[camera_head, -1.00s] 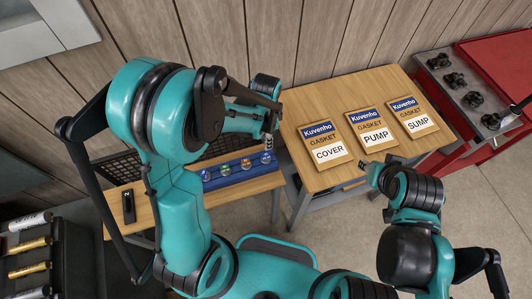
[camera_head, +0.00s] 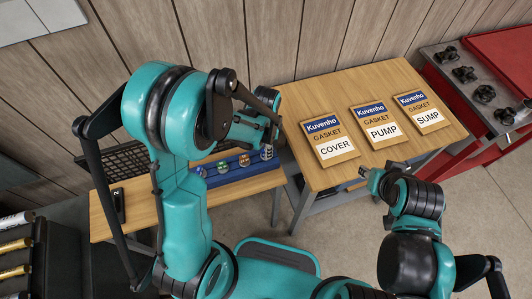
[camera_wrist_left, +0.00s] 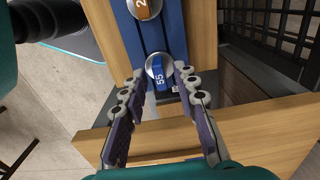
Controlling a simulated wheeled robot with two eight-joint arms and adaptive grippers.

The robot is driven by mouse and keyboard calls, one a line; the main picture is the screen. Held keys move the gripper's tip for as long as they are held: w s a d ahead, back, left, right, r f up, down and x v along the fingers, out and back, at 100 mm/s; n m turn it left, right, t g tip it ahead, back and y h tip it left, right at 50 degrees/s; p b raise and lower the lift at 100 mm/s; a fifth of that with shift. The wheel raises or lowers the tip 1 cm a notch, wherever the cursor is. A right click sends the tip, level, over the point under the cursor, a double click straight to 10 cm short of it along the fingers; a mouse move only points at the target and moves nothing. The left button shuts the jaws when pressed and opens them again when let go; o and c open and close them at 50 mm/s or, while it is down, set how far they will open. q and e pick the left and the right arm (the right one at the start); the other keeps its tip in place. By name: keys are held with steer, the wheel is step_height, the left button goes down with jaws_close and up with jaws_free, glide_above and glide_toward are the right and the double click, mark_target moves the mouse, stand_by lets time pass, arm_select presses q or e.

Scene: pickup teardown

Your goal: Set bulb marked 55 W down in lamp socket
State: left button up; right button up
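The bulb marked 55 (camera_wrist_left: 158,72), with a blue label, stands at one end of the blue rack (camera_wrist_left: 127,38) in the left wrist view. My left gripper (camera_wrist_left: 161,72) has its two fingers on either side of this bulb, with narrow gaps, and looks open. In the head view my left gripper (camera_head: 267,152) points down at the rack's right end and hides the bulb there. My right gripper (camera_head: 368,176) is over the floor in front of the wooden table, away from the rack; its finger opening is unclear. I cannot make out a lamp socket.
Other bulbs (camera_head: 244,160) stand in the rack (camera_head: 232,175), one with an orange label (camera_wrist_left: 146,8). The rack lies on a wooden bench (camera_head: 235,190). Gasket packs (camera_head: 330,141) lie on the wooden table (camera_head: 325,98). A red cart (camera_head: 497,58) with dark knobs stands at right.

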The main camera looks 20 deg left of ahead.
arm_select(q)
jaws_close()
step_height(320, 180, up, 7)
steer(key=p, duration=0.5)
steer(key=shift+r, duration=0.2)
steer(key=shift+f, duration=0.15)
